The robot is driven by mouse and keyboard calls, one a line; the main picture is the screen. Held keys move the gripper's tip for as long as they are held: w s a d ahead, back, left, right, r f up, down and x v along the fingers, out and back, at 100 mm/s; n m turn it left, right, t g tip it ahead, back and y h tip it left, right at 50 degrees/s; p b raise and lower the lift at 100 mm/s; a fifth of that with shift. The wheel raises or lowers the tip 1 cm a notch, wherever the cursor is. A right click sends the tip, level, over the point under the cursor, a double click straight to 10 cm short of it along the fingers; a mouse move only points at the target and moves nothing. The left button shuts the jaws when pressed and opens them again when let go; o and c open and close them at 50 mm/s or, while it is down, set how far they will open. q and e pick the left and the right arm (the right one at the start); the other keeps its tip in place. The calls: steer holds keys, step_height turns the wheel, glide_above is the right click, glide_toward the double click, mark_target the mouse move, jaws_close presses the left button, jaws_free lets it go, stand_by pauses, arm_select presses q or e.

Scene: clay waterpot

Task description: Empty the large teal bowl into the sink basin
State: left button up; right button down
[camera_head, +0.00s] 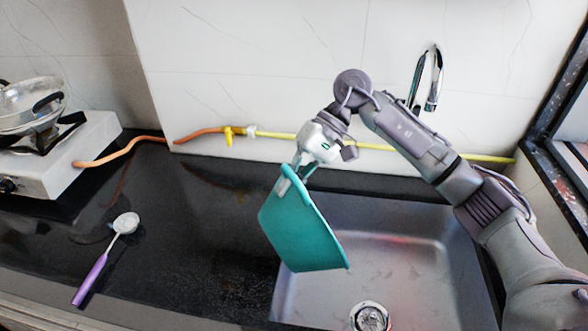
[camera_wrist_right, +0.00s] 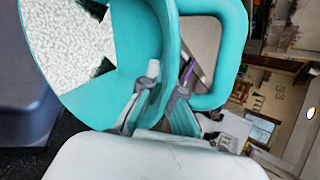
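The large teal bowl (camera_head: 302,232) hangs tilted in the air over the left edge of the sink basin (camera_head: 420,255). Its outside faces the head camera, so its contents are hidden there. In the right wrist view the bowl (camera_wrist_right: 125,75) has white granules (camera_wrist_right: 72,42) inside and a loop handle (camera_wrist_right: 240,45) on its side. My right gripper (camera_head: 292,183) is shut on the bowl's upper rim beside the handle. In the right wrist view, the right gripper's fingers (camera_wrist_right: 163,90) sit either side of the teal wall. My left gripper is not in view.
A chrome faucet (camera_head: 430,80) stands behind the sink, whose round drain (camera_head: 370,316) shows at the bottom. A purple-handled ladle (camera_head: 92,280) lies on the black counter at left. A stove (camera_head: 60,160) with a pan (camera_head: 30,103) stands far left. A yellow-orange hose (camera_head: 290,136) runs along the wall.

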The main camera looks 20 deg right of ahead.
steer(key=shift+w+d, duration=0.1)
steer(key=shift+d, duration=0.15)
steer(key=shift+w+d+r+y, duration=0.1)
steer(key=shift+d+r+y, duration=0.05)
steer(key=shift+d+y, duration=0.25)
steer(key=shift+w+d+r+y, duration=0.15)
steer(key=shift+d+y, duration=0.15)
steer(key=shift+d, duration=0.2)
stand_by(0.4)
steer(key=shift+w+d+r+g+y+b, duration=0.15)
steer(key=shift+d+y+b, duration=0.35)
steer(key=shift+b, duration=0.55)
steer(key=shift+w+d+r+g+y+b, duration=0.1)
steer(key=shift+d+g+y+b, duration=0.15)
steer(key=shift+d+b, duration=0.65)
steer(key=shift+s+a, duration=0.1)
steer(key=shift+a, duration=0.15)
stand_by(0.6)
